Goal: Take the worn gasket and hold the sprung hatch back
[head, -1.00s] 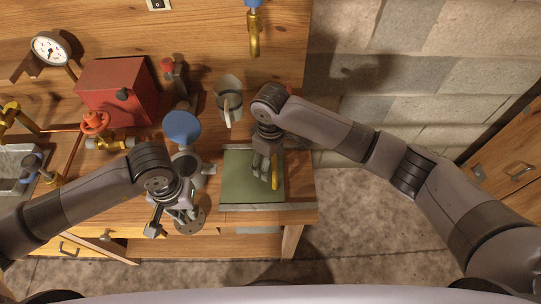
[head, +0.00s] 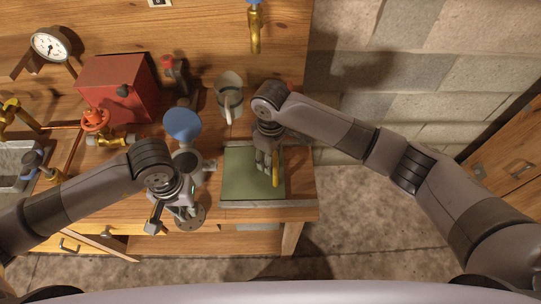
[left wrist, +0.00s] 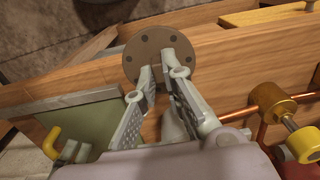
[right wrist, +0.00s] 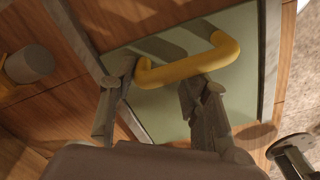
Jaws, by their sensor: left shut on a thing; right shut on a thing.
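The hatch (head: 240,184) is a flat green panel at the table's front right, with a yellow bar handle (right wrist: 185,62). My right gripper (head: 269,168) is shut on that handle; in the right wrist view its fingers lie at the bar. I cannot tell whether the panel is lifted. A brown-grey disc with a ring of holes, seemingly the worn gasket (left wrist: 158,56), is at the fingertips of my left gripper (left wrist: 160,72), which is shut on it. In the head view the disc (head: 188,221) shows below my left gripper, by the table's front edge; the fingers partly hide it.
A blue-topped grey fitting (head: 183,124) stands just behind my left gripper. Open floor lies right of the table.

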